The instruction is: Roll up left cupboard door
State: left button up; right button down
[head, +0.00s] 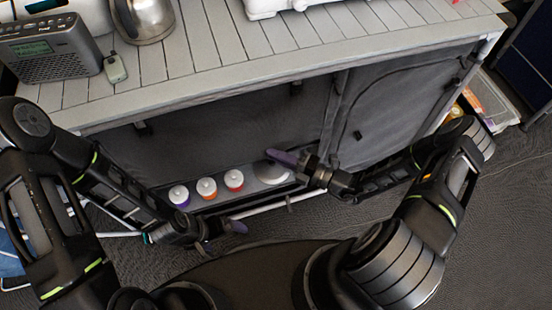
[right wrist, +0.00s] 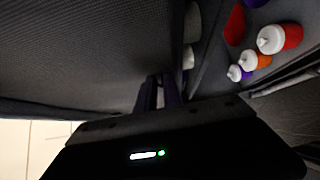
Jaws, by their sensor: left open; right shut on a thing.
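The left cupboard door (head: 225,135) is a dark grey fabric panel under the counter's left part. The lower part of the cupboard is uncovered, showing several white-capped bottles (head: 207,188). My right gripper (head: 276,156) is at the right part of this opening, its purple fingers pointing left. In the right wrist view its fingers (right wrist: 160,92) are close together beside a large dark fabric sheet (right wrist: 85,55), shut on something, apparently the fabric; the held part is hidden.
The right cupboard door (head: 395,110) hangs closed. The slatted countertop (head: 200,75) holds a radio (head: 50,50) and a kettle (head: 145,18). A pale bar (head: 265,207) runs along the cupboard's base. A clear bin (head: 490,100) stands at the right end. Bottles also show in the right wrist view (right wrist: 278,38).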

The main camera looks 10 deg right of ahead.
notch_tip(320, 180, up, 25)
jog(key=p, duration=1.7)
jog(key=shift+f, duration=0.1)
jog(key=shift+w, duration=0.1)
jog(key=c, duration=1.7)
grip_release()
jog(key=shift+c, duration=0.2)
jog(key=shift+o, duration=1.3)
jog(key=shift+d, duration=0.1)
